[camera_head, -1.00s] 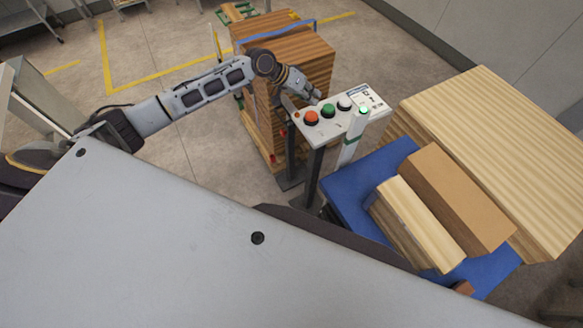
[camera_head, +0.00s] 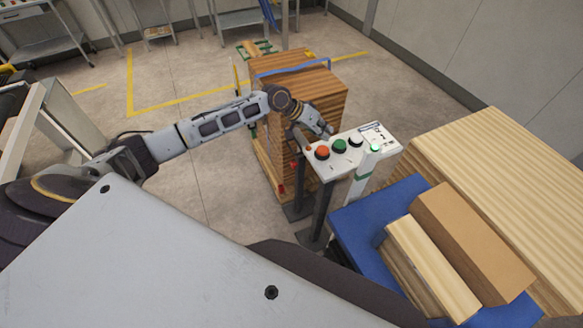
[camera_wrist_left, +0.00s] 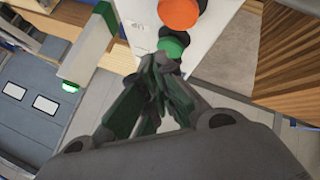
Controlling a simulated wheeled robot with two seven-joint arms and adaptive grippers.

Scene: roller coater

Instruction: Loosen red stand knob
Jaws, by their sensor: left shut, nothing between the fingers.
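A white control panel (camera_head: 320,168) on a dark stand has an orange-red button (camera_head: 322,153), a green button (camera_head: 339,146) and a white button (camera_head: 356,140). A small red part (camera_head: 293,165) shows on the stand below the panel; I cannot tell for sure that it is the knob. My left gripper (camera_head: 327,133) is shut and empty at the panel's far edge, behind the green button. In the left wrist view the closed fingers (camera_wrist_left: 160,70) are close to the green button (camera_wrist_left: 173,43), with the orange-red button (camera_wrist_left: 180,12) beyond. I cannot tell whether they touch. My right gripper is out of view.
A tall wooden stack (camera_head: 315,90) stands behind the panel. To the right, a blue platform (camera_head: 350,222) carries wooden blocks, beside a large stack of boards (camera_head: 500,170). A post with a green light (camera_head: 374,148) stands at the panel's right. Open floor (camera_head: 190,90) lies at the left.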

